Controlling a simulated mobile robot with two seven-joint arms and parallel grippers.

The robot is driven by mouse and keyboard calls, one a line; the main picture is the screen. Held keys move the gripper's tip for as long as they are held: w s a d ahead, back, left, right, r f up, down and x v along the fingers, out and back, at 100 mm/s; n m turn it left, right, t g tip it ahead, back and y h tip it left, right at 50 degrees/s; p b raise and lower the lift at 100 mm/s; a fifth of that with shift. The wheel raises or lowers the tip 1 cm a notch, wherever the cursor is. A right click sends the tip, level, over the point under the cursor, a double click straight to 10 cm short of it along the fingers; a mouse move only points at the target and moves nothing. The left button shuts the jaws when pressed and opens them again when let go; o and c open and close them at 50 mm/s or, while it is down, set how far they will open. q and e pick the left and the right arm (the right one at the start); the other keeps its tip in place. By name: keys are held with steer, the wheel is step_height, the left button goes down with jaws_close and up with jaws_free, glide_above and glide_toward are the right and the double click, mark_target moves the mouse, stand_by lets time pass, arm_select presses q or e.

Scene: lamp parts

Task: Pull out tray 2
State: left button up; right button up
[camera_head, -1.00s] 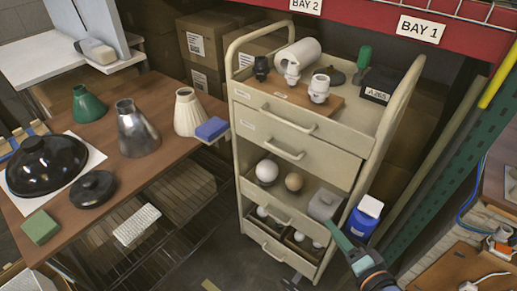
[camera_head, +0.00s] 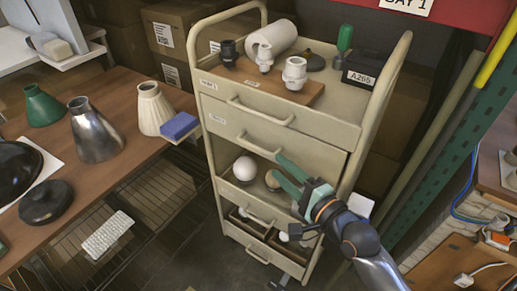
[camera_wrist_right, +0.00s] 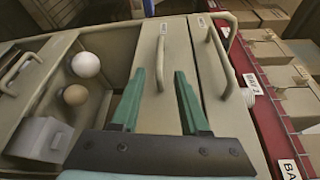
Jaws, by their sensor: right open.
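The cream cart holds tray 2 (camera_head: 285,163), a shut drawer front second from the top, with a bar handle (camera_head: 258,148). My right gripper (camera_head: 280,170) is open in front of this drawer, its green fingers pointing at it, just right of and below the handle. In the right wrist view the handle (camera_wrist_right: 161,62) stands upright in the picture between the two fingertips (camera_wrist_right: 159,74). The jaws hold nothing. I cannot tell how far the fingertips are from the drawer front. My left gripper is not in view.
Above is the shut top drawer (camera_head: 225,92). Below is an open tray with a white ball (camera_wrist_right: 86,64), a tan ball (camera_wrist_right: 75,95) and a grey box (camera_wrist_right: 38,137). A wooden table (camera_head: 105,165) stands at the left, a green rack post (camera_head: 452,140) at the right.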

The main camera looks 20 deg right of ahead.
mark_target(260, 148)
steer(key=x, duration=0.9)
steer(key=shift+w+b, duration=0.1)
steer(key=shift+b, duration=0.3)
steer(key=shift+c, duration=0.3)
jaws_close()
stand_by(0.6)
